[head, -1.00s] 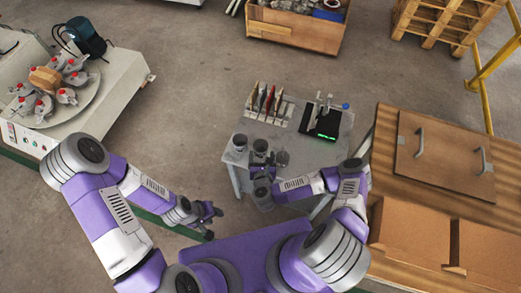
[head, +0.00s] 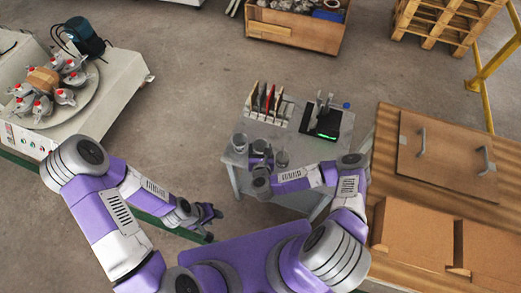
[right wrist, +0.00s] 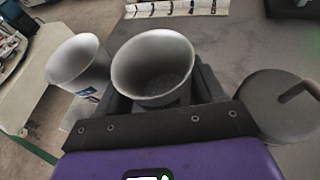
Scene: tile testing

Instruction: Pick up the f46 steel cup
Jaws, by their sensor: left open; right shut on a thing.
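A steel cup with a wide round mouth (right wrist: 155,70) stands between the dark fingers of my right gripper (right wrist: 155,98) in the right wrist view. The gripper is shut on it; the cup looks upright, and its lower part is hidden. No f46 mark can be read. In the head view my right gripper (head: 260,158) is over the near left part of the small grey table (head: 318,172). A second steel cup (head: 240,142) is to its left and also shows in the wrist view (right wrist: 76,60). My left gripper (head: 213,225) is open and empty, left of the table.
A round grey vessel with a handle (right wrist: 277,106) is close on the right of the held cup. A rack of coloured plates (head: 265,100) and a black device (head: 322,122) stand farther back. A wooden bench (head: 440,205) is on the right.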

